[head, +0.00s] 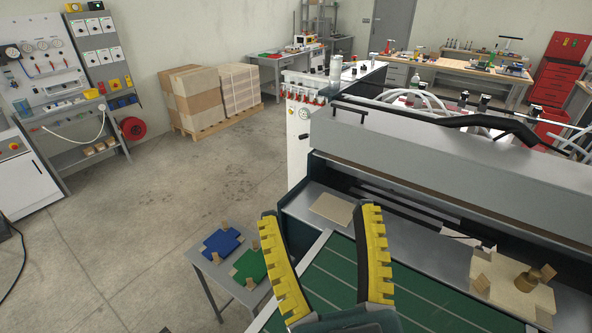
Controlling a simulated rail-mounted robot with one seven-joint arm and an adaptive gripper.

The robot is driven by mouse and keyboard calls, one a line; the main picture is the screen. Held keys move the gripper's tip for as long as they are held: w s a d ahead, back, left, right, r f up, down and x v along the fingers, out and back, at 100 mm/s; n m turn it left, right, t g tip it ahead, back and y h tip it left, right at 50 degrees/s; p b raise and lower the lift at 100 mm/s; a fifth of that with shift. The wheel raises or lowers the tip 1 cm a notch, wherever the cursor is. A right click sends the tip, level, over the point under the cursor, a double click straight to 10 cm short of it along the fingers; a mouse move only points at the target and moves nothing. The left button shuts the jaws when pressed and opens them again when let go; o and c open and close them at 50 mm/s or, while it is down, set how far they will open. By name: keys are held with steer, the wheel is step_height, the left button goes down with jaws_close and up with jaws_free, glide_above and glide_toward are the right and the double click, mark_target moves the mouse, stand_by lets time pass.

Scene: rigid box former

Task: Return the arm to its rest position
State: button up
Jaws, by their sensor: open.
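My gripper (328,258) is in the lower middle of the head view. Its two fingers with yellow toothed pads stand apart, with nothing between them. It is above the left part of the machine's green surface (322,281) and partly hides it. The rest of my arm is out of view below the picture.
A small table left of my gripper holds a blue piece (221,242) and a green piece (249,266). Open floor lies left.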

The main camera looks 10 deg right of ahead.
step_height(320, 180, up, 23)
steer(key=p, duration=2.1)
